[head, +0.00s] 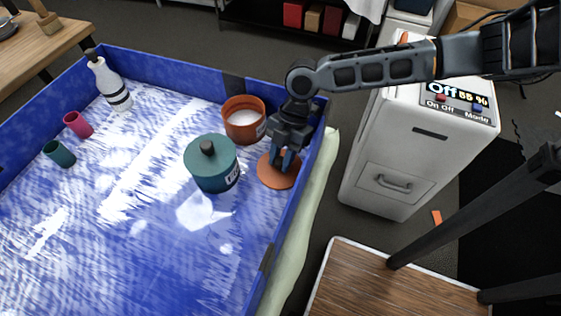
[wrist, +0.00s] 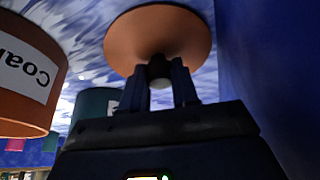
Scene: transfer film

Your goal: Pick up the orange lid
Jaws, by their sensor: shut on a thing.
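The orange lid (head: 272,175) is a round disc near the right wall of the blue-walled table, beside the orange pot. My gripper (head: 285,158) is above it with its fingers pointing down. In the wrist view the gripper (wrist: 159,75) is shut on the dark knob of the orange lid (wrist: 150,32). The disc is spread beyond the fingertips. I cannot tell whether the lid touches the table surface. The open orange pot (head: 244,133), with white contents, stands just left of my gripper. Its labelled side also shows in the wrist view (wrist: 25,110).
A teal pot with its lid on (head: 208,175) stands left of the orange lid. A white bottle (head: 110,85), a pink cup (head: 77,125) and a teal cup (head: 58,154) are at the far left. The blue right wall (head: 299,200) is close to my gripper. The near table surface is clear.

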